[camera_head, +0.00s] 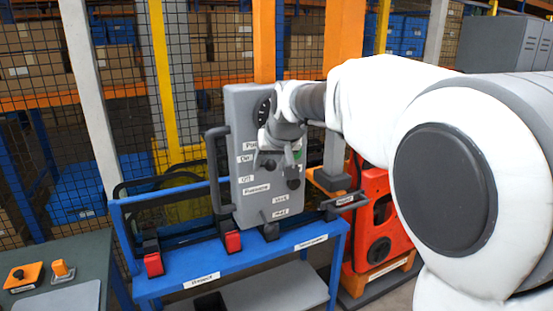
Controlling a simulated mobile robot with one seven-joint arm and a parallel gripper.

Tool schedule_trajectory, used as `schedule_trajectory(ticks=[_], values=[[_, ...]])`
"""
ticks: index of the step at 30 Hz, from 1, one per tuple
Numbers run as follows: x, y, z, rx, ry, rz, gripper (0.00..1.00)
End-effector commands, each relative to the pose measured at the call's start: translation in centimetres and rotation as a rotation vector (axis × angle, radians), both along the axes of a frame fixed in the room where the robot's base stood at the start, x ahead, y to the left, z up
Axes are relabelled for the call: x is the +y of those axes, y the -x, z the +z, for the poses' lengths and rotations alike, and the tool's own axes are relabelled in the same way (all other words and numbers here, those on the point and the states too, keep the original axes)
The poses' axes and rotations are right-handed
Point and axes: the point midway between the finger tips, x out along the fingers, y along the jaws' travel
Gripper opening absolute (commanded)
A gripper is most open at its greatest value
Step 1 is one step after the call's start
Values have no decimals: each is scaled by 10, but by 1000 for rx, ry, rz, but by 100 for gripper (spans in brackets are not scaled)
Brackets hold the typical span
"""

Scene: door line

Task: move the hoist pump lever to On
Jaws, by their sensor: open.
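A grey control box (237,110) stands upright on a blue bench, with a round dark dial near its top and small white labels on its front. An On label (246,158) sits above an Off label (247,179) on its left side. My gripper (275,160) is open in front of the box's middle, reaching in from the right. It covers part of the face beside the On label. The pump lever is not clearly told apart from the dark fingers there, and I cannot tell its position or whether I touch it. A dark knob (292,178) shows just below my gripper.
The blue bench (205,267) carries red-tipped clamps (153,264) and a handle at its right end. An orange-red machine (378,225) stands to the right. A dark green table (75,255) with an orange switch box (24,276) is at left. Mesh fencing and shelves lie behind.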

Motion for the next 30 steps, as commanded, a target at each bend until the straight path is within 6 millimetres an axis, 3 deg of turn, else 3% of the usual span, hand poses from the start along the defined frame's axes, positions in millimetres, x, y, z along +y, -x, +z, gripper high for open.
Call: schedule_trajectory(ticks=[7,21,30], values=[[-7,18,23,-3,-3,1,61],[-35,82,110,-5,-1,0,61],[-42,101,133,-2,-1,0,61]])
